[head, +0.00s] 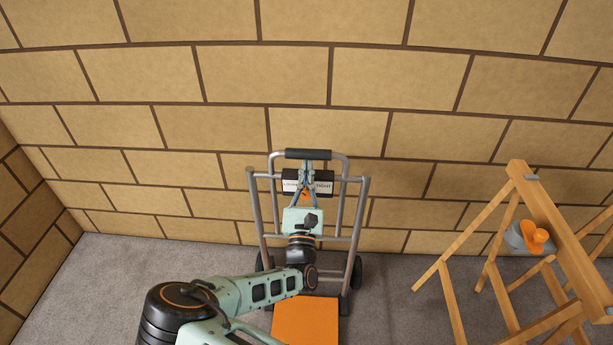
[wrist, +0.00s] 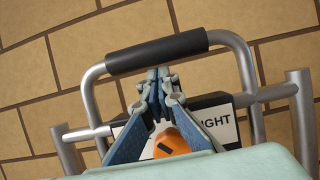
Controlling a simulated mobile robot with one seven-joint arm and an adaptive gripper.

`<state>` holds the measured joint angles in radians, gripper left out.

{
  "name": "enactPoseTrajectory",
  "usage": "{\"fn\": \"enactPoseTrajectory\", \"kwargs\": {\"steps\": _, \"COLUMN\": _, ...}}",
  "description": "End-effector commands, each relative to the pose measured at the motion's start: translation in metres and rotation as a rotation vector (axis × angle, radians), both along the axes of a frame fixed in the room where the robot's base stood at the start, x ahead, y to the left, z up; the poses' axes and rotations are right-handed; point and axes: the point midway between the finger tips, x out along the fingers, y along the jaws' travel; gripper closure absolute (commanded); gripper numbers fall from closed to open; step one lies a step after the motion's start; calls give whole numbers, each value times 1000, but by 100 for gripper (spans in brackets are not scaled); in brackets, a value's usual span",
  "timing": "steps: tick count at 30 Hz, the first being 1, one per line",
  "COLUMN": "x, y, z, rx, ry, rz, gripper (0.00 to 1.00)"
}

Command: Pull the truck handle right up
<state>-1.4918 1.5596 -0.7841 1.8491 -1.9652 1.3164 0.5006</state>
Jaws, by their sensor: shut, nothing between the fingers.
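The grey tubular hand truck (head: 355,235) stands upright against the wall. Its handle, a bent grey tube with a black grip (head: 308,154), shows just above the top of the side posts. In the wrist view the black grip (wrist: 157,52) runs across the upper middle. My gripper (head: 307,168) is shut and empty, its fingertips (wrist: 161,73) just short of or below the grip; I cannot tell whether they touch it. A black plate with a white label (wrist: 218,122) ending in "IGHT" and an orange part (wrist: 172,143) lie behind the fingers, partly hidden.
An orange flat piece (head: 306,322) lies at the truck's foot. The block wall (head: 300,80) is close behind the truck. Grey floor at the left is clear.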

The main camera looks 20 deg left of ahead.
Motion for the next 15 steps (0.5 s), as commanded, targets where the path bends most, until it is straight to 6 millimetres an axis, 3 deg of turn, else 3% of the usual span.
{"fn": "enactPoseTrajectory", "kwargs": {"steps": 8, "x": 0, "y": 0, "z": 1, "rx": 0, "ry": 0, "rz": 0, "gripper": 100}}
{"fn": "enactPoseTrajectory", "kwargs": {"steps": 15, "x": 0, "y": 0, "z": 22, "rx": 1, "ry": -3, "rz": 0, "gripper": 100}}
